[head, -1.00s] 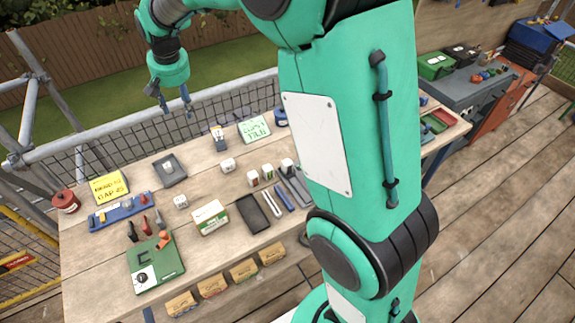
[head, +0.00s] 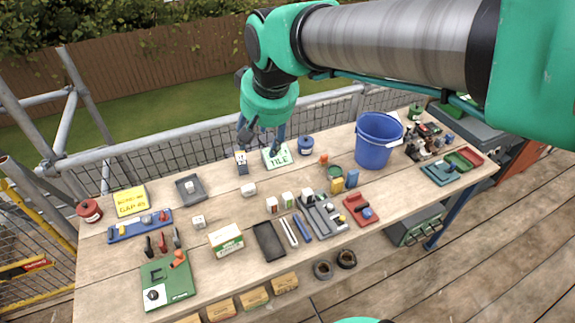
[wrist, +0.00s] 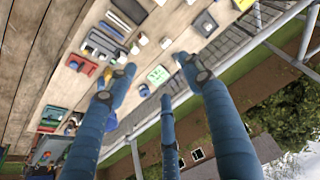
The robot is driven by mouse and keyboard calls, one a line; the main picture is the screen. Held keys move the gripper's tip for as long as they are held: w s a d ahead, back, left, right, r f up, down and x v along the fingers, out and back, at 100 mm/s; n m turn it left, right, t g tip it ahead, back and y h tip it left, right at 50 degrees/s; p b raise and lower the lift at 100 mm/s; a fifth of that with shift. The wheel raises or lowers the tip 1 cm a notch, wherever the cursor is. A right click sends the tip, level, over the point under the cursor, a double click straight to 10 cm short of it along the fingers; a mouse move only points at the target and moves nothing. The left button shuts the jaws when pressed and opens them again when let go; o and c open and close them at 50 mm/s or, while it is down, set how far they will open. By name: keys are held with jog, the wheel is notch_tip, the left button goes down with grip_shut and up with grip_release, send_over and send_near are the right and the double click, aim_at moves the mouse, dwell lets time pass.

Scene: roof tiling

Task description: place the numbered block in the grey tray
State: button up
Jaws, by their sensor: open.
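A shallow grey tray (head: 184,195) lies at the back left of the bench with a small white block (head: 189,187) inside it. Similar white blocks stand on bare wood, one (head: 248,189) near the middle and one (head: 199,222) to the left. I cannot read a number on any of them. My gripper (head: 262,133) is open, with nothing between its fingers, above the back edge near the green-and-white card (head: 278,156). In the wrist view my gripper's blue fingers (wrist: 150,85) spread over the card, and the tray (wrist: 205,24) lies beyond them with a white block (wrist: 166,43) nearer.
A blue bucket (head: 376,142) stands at the back right. A black tray (head: 269,241), a grey compartment tray (head: 320,217) and a green-white box (head: 226,240) fill the middle. A mesh railing (head: 140,164) runs behind the bench. Some bare wood shows between items.

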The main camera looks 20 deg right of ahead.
jog(key=s+d+f, duration=0.1)
jog(key=s, duration=0.8)
jog(key=s+d+f+t, duration=0.1)
jog(key=s+d+f, duration=0.1)
jog(key=s, duration=0.7)
jog(key=shift+d, duration=0.15)
jog(key=shift+f, duration=0.1)
notch_tip(320, 180, down, 5)
jog(key=b, duration=0.5)
